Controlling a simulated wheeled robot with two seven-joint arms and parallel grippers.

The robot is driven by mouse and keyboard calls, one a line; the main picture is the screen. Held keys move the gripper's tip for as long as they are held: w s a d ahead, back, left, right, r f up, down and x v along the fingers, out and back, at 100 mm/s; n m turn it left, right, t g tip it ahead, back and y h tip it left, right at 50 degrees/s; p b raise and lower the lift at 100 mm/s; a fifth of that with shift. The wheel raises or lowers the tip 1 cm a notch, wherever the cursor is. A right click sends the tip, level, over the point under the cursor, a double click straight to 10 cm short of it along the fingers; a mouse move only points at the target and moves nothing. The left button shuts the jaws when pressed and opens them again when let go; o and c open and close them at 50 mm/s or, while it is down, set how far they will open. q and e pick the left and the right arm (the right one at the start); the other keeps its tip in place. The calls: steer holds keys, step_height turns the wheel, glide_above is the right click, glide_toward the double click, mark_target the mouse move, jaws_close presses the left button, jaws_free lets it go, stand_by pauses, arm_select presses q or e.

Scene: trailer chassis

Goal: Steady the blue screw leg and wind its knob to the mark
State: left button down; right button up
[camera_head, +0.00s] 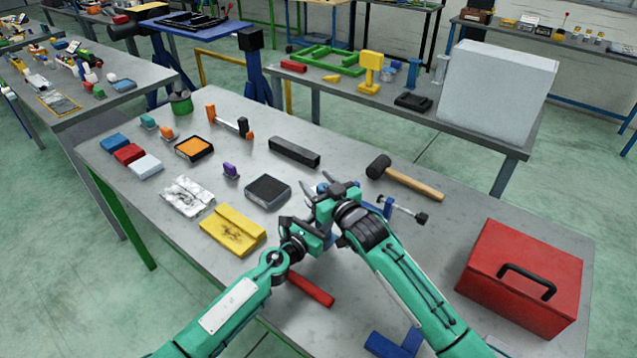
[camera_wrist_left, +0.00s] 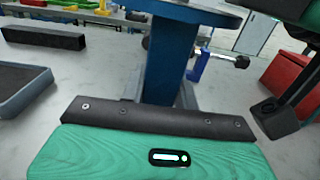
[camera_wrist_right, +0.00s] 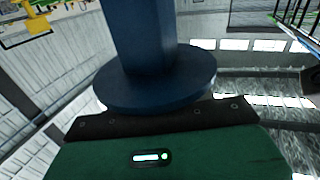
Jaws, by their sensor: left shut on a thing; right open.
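The blue screw leg stands upright on the bench; in the left wrist view its thick blue post (camera_wrist_left: 170,60) rises to a wide blue disc (camera_wrist_left: 195,10). In the right wrist view a blue disc (camera_wrist_right: 155,88) and post sit close in front of my right gripper. In the head view the leg is mostly hidden by my grippers. My left gripper (camera_head: 322,235) is low at the leg and shut on it. My right gripper (camera_head: 318,184) is above it, open, its grey fingers spread. I cannot make out the mark.
A blue clamp (camera_head: 388,206) and a mallet (camera_head: 405,178) lie to the right, with a red toolbox (camera_head: 522,275) beyond. A black tray (camera_head: 268,191) and yellow case (camera_head: 233,229) lie left. A red bar (camera_head: 311,289) is near my left arm.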

arm_select(q)
steer(key=shift+a, duration=0.15)
arm_select(e)
steer(key=v, duration=1.2)
arm_select(q)
steer(key=c, duration=0.8)
jaws_free()
arm_select(e)
steer(key=shift+f, duration=0.1)
arm_select(q)
steer(key=shift+o, duration=0.2)
steer(key=p+v, duration=0.1)
steer(key=v, duration=0.4)
steer(key=shift+v, duration=1.45)
arm_select(e)
steer(key=shift+r, duration=0.5)
arm_select(q)
steer(key=o, duration=0.6)
steer(key=shift+c, duration=0.2)
